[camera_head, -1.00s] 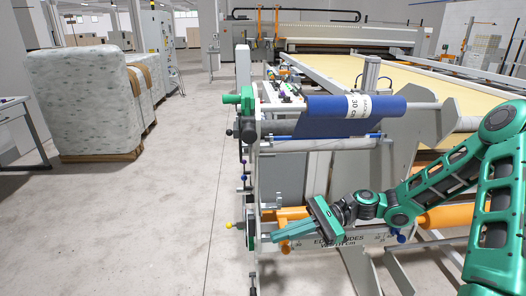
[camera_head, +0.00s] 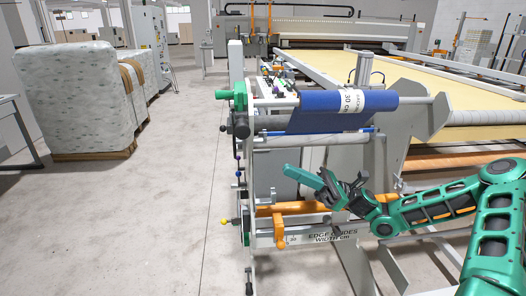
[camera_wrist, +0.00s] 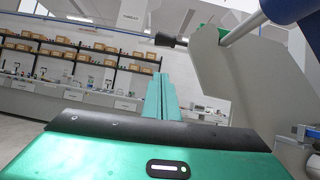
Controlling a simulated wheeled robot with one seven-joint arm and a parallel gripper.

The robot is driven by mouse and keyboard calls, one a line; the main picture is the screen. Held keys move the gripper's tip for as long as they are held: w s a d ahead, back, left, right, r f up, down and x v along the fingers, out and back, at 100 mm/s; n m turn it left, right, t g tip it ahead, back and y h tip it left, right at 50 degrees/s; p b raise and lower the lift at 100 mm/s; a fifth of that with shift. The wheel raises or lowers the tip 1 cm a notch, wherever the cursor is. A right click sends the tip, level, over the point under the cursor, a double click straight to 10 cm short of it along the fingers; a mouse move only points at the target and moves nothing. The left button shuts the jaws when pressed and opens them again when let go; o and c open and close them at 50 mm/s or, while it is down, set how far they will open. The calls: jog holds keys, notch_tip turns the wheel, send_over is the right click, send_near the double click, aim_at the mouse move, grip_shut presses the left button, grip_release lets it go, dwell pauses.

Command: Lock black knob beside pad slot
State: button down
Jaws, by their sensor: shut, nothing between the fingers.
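A dark knob (camera_head: 241,131) sits at the left end of the roll frame, below a green end fitting. In the wrist view a black knob (camera_wrist: 165,40) on a thin rod stands above and beyond my fingertips; I cannot tell if it is the same one. My gripper (camera_head: 290,171) has its green fingers together and empty, in front of the frame below the blue roll, pointing left. Its fingers (camera_wrist: 162,80) also show shut in the wrist view, apart from the knob. I cannot make out a pad slot.
The blue roll (camera_head: 345,108) lies above my gripper. An orange clamp (camera_head: 279,228) and orange bar sit below it, with a yellow knob (camera_head: 223,221) at left. A grey plate (camera_wrist: 225,90) stands right of my fingers. Floor left of the frame is free.

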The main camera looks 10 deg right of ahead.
aim_at(242, 123)
jog(key=d+r+x, duration=0.1)
jog(key=r+x, duration=0.1)
jog(key=x, duration=1)
jog(key=shift+r, duration=0.4)
jog(key=shift+s+a+r, duration=0.1)
jog(key=shift+s+a, duration=0.05)
